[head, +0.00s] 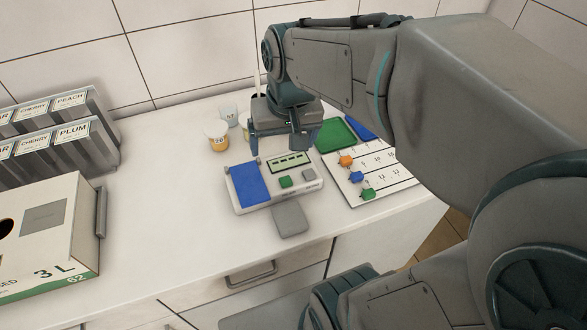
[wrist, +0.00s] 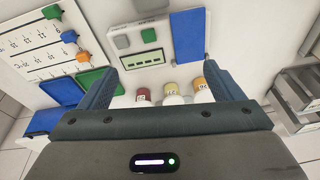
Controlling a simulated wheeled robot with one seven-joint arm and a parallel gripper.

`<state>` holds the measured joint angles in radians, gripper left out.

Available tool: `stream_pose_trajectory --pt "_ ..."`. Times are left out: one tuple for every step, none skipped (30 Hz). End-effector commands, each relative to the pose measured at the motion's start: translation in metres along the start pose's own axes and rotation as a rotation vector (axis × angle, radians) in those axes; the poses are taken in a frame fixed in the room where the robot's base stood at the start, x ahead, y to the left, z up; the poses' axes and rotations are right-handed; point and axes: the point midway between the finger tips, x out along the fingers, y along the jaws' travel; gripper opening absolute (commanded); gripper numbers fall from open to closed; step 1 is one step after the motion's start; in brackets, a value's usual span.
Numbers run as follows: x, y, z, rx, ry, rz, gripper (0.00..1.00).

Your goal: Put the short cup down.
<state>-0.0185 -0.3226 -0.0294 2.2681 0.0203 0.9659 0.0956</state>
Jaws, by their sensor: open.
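Several small labelled cups stand on the white counter. A cup with orange contents (head: 218,142) and a pale cup (head: 230,116) show left of my gripper (head: 278,148) in the head view; a third is partly hidden behind it. The wrist view shows a red cup (wrist: 143,96), a pale cup (wrist: 171,92) and a yellow-orange cup (wrist: 201,90), their lower parts hidden by my gripper body. I cannot tell which is the short cup. My gripper (wrist: 160,76) is open, fingers wide apart, with no cup clearly held between them.
A device with a blue pad (head: 249,184), a display and a green button (head: 285,182) sits in front of my gripper. A marked board (head: 374,177) with coloured sliders and a green tray (head: 335,135) lie right. Label racks (head: 60,130) and a carton (head: 45,240) stand left.

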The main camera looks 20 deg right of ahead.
Motion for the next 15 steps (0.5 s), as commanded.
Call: stream_pose_trajectory --pt "0.0 0.002 0.019 -0.027 0.016 0.002 0.87" --pt "0.001 0.003 0.029 -0.041 0.022 0.004 0.87" --pt "0.002 0.004 0.04 -0.061 0.031 0.007 0.87" --pt "0.004 0.005 0.047 -0.073 0.036 0.009 0.87" --pt "0.005 0.006 0.054 -0.085 0.041 0.012 0.87" --pt "0.007 0.007 0.061 -0.099 0.046 0.014 0.87" --pt "0.008 0.007 0.066 -0.106 0.049 0.016 0.87" --pt "0.009 0.008 0.07 -0.112 0.052 0.017 0.87" --pt "0.01 0.009 0.073 -0.119 0.055 0.019 0.87" --pt "0.011 0.009 0.075 -0.123 0.057 0.02 0.87" --pt "0.011 0.009 0.077 -0.126 0.057 0.02 0.87" --pt "0.012 0.009 0.078 -0.128 0.058 0.021 0.87" --pt "0.012 0.009 0.078 -0.129 0.058 0.021 0.87" --pt "0.012 0.009 0.078 -0.129 0.058 0.021 0.87" --pt "0.012 0.009 0.078 -0.129 0.058 0.021 0.87"
